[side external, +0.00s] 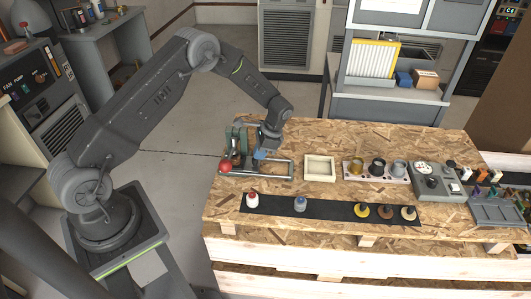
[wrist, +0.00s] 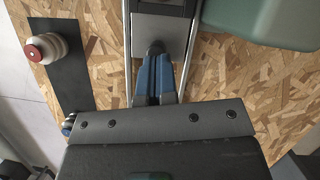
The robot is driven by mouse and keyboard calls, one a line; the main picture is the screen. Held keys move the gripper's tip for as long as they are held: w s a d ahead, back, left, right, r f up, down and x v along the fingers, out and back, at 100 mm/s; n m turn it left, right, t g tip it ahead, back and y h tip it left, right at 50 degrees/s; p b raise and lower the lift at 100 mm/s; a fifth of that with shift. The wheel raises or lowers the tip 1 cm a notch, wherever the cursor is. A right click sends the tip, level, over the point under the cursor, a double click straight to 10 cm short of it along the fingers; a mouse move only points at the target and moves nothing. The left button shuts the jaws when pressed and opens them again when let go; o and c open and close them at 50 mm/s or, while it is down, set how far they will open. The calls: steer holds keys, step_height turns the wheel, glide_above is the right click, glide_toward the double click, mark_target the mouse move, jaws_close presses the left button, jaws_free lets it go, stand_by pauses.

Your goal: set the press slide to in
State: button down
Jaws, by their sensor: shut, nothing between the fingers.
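The press stands at the left end of the wooden bench in the side external view, with a green body (side external: 238,137), a red ball handle (side external: 226,168) and a flat frame of metal rails (side external: 276,177). In the wrist view its grey slide plate (wrist: 160,27) lies between two rails, with a dark knob (wrist: 155,47) on its near edge. My gripper (side external: 260,156) is low over the rails, pointing down. Its blue fingers (wrist: 154,64) are shut and empty, with their tips at the knob. I cannot tell whether they touch it. The green body (wrist: 262,22) also shows at upper right.
A cream square tray (side external: 319,168) sits right of the press, then a panel with round cups (side external: 376,169) and a grey control box (side external: 437,182). A black strip (side external: 330,208) with several knobbed pieces lies along the front. A white-and-red piece (wrist: 46,48) stands on it.

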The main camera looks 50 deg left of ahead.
steer(key=shift+s+a+f, duration=0.1)
steer(key=shift+s, duration=0.1)
